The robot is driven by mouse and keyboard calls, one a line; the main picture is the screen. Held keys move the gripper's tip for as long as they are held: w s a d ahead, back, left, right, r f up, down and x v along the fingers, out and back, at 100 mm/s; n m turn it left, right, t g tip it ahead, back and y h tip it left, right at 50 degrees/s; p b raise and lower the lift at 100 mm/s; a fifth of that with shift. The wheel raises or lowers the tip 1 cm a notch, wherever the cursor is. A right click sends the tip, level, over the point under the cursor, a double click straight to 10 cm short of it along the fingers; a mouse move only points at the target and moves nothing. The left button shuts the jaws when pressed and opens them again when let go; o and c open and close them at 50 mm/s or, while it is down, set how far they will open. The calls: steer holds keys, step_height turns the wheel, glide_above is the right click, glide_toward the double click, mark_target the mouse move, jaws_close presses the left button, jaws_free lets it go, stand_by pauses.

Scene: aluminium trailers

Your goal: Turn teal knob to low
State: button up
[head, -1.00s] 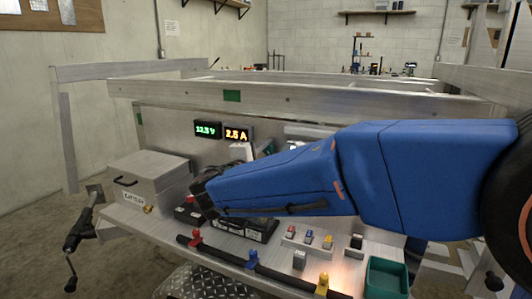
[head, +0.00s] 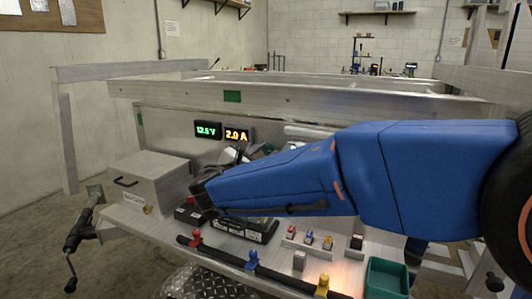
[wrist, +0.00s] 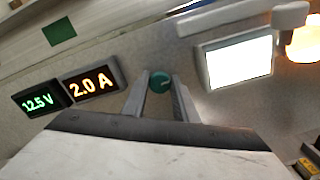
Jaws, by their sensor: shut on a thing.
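The teal knob (wrist: 159,82) shows in the wrist view on the grey panel, between the two fingers of my gripper (wrist: 160,92). The fingers are shut on it from either side. In the head view my blue arm hides the knob, and my gripper (head: 204,190) is seen only in part from behind. The amber display (wrist: 92,83) reads 2.0 A and the green display (wrist: 41,99) reads 12.5 V. Both also show in the head view, left of my arm. The knob's pointer mark and any low label cannot be made out.
A lit white panel (wrist: 238,61) is right of the knob, with a glowing lamp (wrist: 303,42) beyond it. Below my arm are a black battery (head: 240,229), small coloured switches (head: 309,238) and a green bin (head: 387,277). A grey box (head: 148,177) stands at left.

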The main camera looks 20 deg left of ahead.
steer(key=n, duration=0.4)
steer(key=shift+f+n, duration=0.1)
steer(key=shift+n, duration=0.3)
steer(key=n, duration=0.4)
steer(key=shift+a+n, duration=0.1)
steer(key=shift+n, duration=0.2)
steer(key=n, duration=0.4)
steer(key=shift+n, duration=2.1)
steer(key=o, duration=1)
